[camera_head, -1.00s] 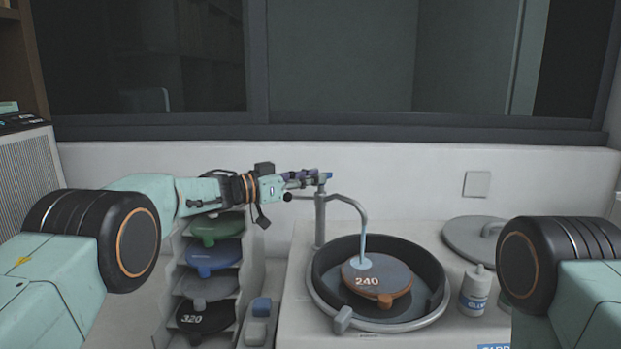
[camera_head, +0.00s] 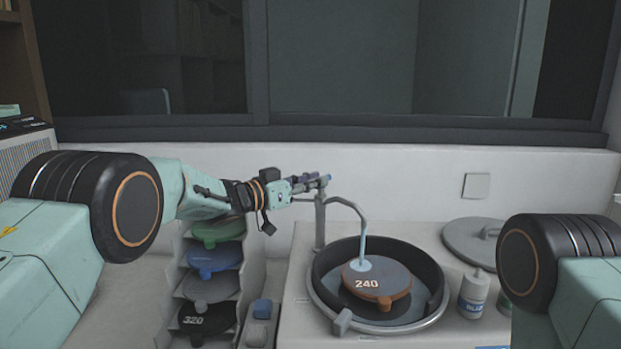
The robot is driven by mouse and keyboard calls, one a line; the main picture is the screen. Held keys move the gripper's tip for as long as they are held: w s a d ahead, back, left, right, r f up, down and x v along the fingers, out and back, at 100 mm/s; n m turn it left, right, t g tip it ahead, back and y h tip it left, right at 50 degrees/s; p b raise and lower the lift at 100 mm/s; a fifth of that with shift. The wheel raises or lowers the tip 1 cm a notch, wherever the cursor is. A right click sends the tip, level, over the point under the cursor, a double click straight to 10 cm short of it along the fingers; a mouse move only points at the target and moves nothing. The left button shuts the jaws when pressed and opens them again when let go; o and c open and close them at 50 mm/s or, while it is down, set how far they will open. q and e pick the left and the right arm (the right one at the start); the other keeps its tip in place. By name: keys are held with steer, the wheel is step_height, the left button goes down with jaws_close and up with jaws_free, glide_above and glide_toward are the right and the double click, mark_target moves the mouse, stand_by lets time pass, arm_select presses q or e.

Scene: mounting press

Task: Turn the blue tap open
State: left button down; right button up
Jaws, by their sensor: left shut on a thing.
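The blue tap handle (camera_head: 325,178) sits on top of the grey tap post (camera_head: 320,222), behind the round basin. My left gripper (camera_head: 313,182) reaches in from the left and is shut on the blue tap handle, its fingers covering most of it. The curved spout (camera_head: 352,206) bends right from the post and down over the basin. A pale blue stream or tip (camera_head: 362,250) hangs below the spout and meets the brown disc marked 240 (camera_head: 367,283). My right gripper is out of view; only part of my right arm shows at the right edge.
The dark basin (camera_head: 436,276) holds the brown disc. A rack (camera_head: 237,290) with several coloured discs stands below my left arm. The wall and window are close behind the tap.

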arm_select(q)
steer(key=shift+s+d+r+n+t+y+b, duration=0.15)
steer(key=shift+n+t+y+b, duration=0.1)
steer(key=shift+n+t+y, duration=0.35)
steer(key=shift+d+r+n+t+y+b, duration=0.2)
steer(key=shift+n+t+y, duration=0.15)
steer(key=shift+t, duration=0.35)
steer(key=n+t+y+b, duration=0.2)
steer(key=y, duration=0.1)
steer(key=shift+s+d, duration=0.1)
steer(key=shift+s, duration=0.05)
steer(key=shift+y, duration=0.25)
steer(key=shift+n, duration=0.25)
steer(key=c, duration=1.5)
jaws_free()
steer(key=shift+c, duration=0.2)
steer(key=shift+o, duration=0.6)
steer(key=shift+f, duration=0.2)
